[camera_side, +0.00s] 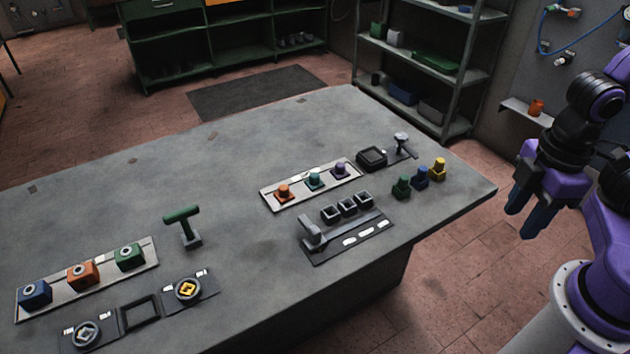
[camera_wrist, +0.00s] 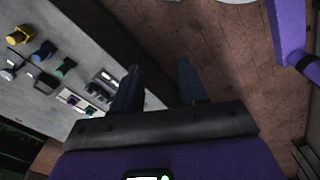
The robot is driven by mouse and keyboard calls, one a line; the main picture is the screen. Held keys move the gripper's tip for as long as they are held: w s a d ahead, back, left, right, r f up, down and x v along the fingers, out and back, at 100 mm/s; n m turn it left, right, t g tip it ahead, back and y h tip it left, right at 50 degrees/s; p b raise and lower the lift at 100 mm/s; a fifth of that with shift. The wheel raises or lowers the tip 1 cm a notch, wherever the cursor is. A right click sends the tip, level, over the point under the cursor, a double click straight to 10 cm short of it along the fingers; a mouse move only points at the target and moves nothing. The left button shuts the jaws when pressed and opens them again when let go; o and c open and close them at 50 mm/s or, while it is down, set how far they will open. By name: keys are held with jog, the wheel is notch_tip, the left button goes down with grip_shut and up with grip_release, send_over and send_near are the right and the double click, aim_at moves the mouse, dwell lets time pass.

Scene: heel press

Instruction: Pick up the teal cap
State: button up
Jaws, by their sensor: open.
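The teal cap (camera_side: 314,178) stands on a pale tray (camera_side: 267,202) on the grey table in the side view. It sits between an orange cap (camera_side: 283,192) on its left and a purple cap (camera_side: 340,169) on its right. My gripper (camera_side: 530,215) is off the table's right edge, well to the right of the cap. In the wrist view my gripper (camera_wrist: 158,75) is open, with nothing between its fingers and the floor beyond.
Green (camera_side: 401,187), blue (camera_side: 420,178) and yellow (camera_side: 439,168) pieces stand near the table's right edge. A dark plate (camera_side: 375,245) with a lever and three square sockets (camera_side: 347,205) lies in front of the tray. A dark square block (camera_side: 371,158) is behind the tray's right end.

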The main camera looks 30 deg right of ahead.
dwell(0.3)
jog(key=o, duration=0.3)
